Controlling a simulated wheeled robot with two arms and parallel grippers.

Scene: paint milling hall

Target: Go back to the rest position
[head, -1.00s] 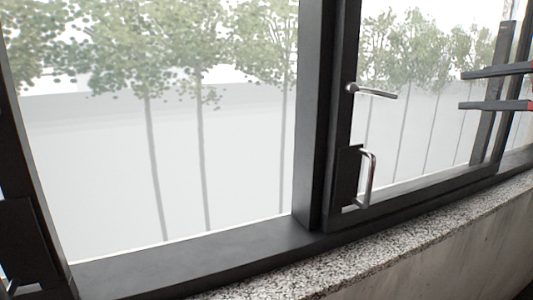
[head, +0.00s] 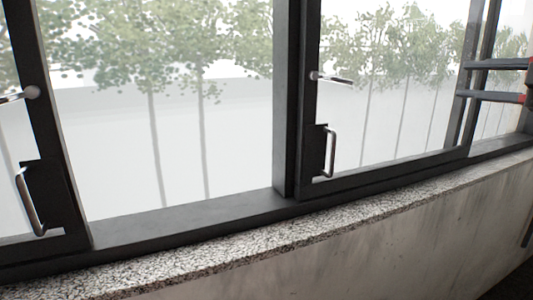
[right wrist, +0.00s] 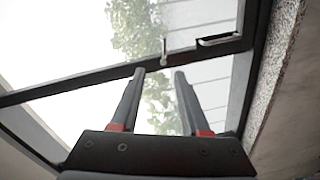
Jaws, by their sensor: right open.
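My right gripper (head: 463,81) is at the right edge of the head view, its two dark fingers with red bases pointing left. The fingers are apart, with nothing between them. In the right wrist view my right gripper (right wrist: 159,74) also shows open and empty, with the window glass and a dark frame bar behind it. It is clear of the right window handle (head: 330,152) in the head view. My left gripper does not show.
Dark-framed windows span the view, with a left pull handle (head: 30,202) and levers (head: 330,78). A speckled stone sill (head: 250,245) runs below, above a grey wall (head: 400,235). Trees stand outside. No loose objects show on the sill.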

